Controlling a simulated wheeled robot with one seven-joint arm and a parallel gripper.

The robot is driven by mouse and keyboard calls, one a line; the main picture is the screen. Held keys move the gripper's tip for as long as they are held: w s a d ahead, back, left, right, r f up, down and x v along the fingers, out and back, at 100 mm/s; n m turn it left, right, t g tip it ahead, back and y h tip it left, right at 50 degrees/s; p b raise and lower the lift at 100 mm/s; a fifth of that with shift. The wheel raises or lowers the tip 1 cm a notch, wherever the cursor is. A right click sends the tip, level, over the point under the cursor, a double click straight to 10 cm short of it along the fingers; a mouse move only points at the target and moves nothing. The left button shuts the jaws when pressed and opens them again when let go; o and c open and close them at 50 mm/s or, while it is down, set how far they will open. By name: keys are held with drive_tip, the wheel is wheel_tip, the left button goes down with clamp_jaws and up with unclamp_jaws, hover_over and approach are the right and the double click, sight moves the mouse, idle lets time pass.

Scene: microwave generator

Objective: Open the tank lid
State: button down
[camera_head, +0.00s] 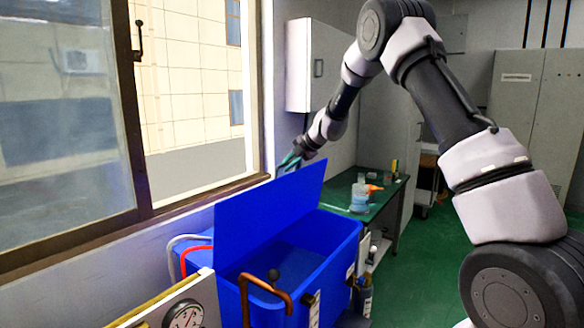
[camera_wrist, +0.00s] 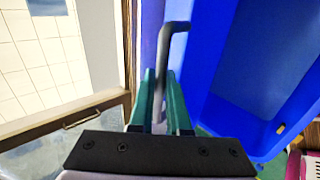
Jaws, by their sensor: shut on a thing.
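The blue tank (camera_head: 335,268) stands below the window, and its inside shows. Its blue lid (camera_head: 262,218) is raised, standing steeply tilted above the tank. My gripper (camera_head: 289,162) is at the lid's upper edge, partly behind it. In the wrist view my gripper (camera_wrist: 162,85) has its green fingers shut on a dark bent handle (camera_wrist: 174,32). The blue lid (camera_wrist: 150,30) and the tank's open inside (camera_wrist: 265,55) are also in the wrist view. The lid's far side is hidden in the head view.
A window (camera_head: 140,205) runs along the left wall. A green table (camera_head: 385,193) with a spray bottle (camera_head: 358,197) stands beyond the tank. A pressure gauge (camera_head: 186,316) and a brown pipe (camera_head: 268,286) are in front. A white wall cabinet (camera_head: 300,75) hangs above. Green floor is free at right.

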drive_tip(key=shift+a, duration=0.15)
drive_tip(key=c, duration=0.9)
unclamp_jaws()
drive_tip(key=v, duration=1)
drive_tip(key=shift+s+d+r, duration=0.15)
drive_tip(key=shift+d+r, duration=0.1)
